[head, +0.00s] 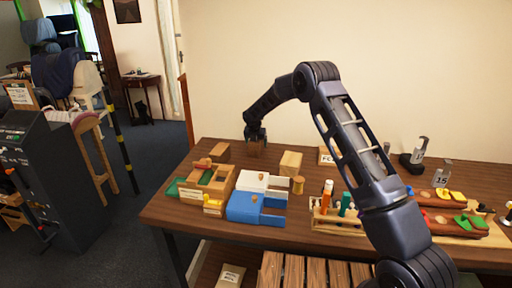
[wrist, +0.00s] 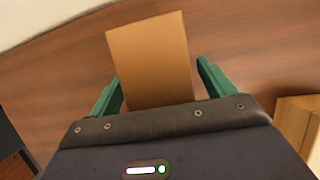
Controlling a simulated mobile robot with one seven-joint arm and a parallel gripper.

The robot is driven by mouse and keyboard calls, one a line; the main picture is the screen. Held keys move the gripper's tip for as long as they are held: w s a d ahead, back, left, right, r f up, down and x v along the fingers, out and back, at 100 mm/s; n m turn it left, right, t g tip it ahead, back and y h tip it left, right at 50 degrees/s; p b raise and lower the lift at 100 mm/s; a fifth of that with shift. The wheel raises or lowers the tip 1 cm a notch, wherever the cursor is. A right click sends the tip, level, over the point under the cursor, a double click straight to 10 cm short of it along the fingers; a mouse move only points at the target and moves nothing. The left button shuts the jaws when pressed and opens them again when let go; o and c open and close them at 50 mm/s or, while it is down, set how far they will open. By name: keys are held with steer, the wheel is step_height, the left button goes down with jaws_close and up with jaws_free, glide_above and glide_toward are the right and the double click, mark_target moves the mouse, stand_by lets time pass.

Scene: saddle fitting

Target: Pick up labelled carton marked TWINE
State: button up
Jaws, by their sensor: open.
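A plain brown carton (wrist: 150,55) stands between the two green fingers of my gripper (wrist: 159,72) in the wrist view. The fingers are apart, one on each side, with a visible gap on the right. In the head view my gripper (head: 256,136) is over this carton (head: 256,149) at the back of the table. No lettering shows on the faces I see, so I cannot tell whether it is marked TWINE. Another brown carton (head: 219,151) stands to its left, and a lighter one (head: 290,163) to its right.
The wooden table (head: 165,212) also holds a partly hidden labelled carton (head: 326,155), a blue box (head: 243,207), a white box (head: 252,181), wooden trays (head: 205,182) and a tool rack (head: 335,220). A labelled package (head: 231,276) lies below the table. The wall is close behind.

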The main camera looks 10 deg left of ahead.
steer(key=shift+f, duration=0.25)
stand_by(0.4)
steer(key=c, duration=1.2)
steer(key=shift+r, duration=0.15)
